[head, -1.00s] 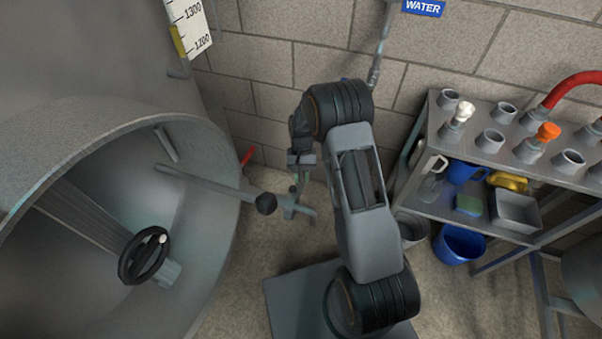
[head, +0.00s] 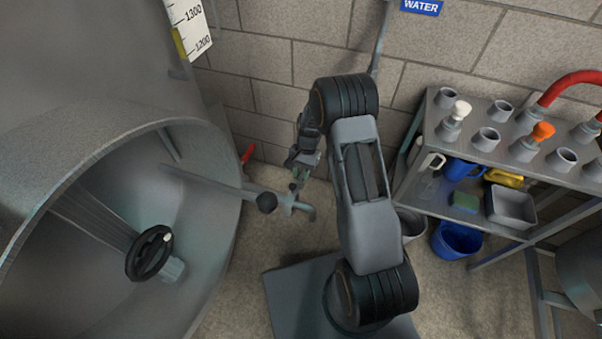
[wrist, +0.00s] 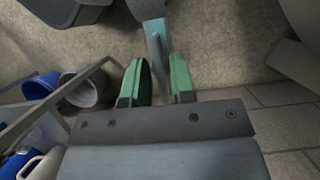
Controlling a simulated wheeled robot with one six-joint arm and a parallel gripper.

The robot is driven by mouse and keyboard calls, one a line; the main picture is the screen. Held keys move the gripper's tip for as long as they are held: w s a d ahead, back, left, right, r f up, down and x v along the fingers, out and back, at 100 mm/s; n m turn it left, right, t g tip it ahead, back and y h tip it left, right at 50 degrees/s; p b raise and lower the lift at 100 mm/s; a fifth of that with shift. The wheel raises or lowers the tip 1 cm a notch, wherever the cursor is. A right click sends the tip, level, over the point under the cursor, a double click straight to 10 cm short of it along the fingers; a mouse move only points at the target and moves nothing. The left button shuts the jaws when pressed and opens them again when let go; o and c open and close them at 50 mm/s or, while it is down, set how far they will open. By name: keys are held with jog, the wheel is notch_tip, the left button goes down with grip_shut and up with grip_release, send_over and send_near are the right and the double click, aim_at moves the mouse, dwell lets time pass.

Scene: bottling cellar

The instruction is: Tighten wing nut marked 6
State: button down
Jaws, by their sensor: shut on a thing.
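My gripper (head: 294,187) is low between the tank's open round hatch and the wall, by a grey tap-like fitting (head: 304,208). In the wrist view, its green fingers (wrist: 162,82) stand a little apart on either side of a slim grey part (wrist: 156,42). It is shut on this part. I cannot tell whether the part is a wing nut or belongs to the fitting. No number 6 is readable in either view.
The hatch door carries a black handwheel (head: 149,253); a grey bar with a dark knob (head: 266,202) reaches close to my gripper. A red handle (head: 248,154) is behind. The rack (head: 420,187) and blue bucket (head: 459,240) stand right. Floor between is partly clear.

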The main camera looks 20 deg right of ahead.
jog(key=shift+w, duration=0.1)
jog(key=c, duration=1)
grip_release()
jog(key=shift+c, duration=0.2)
jog(key=p+v, duration=0.2)
jog(key=v, duration=1.1)
jog(key=shift+r+p, duration=0.4)
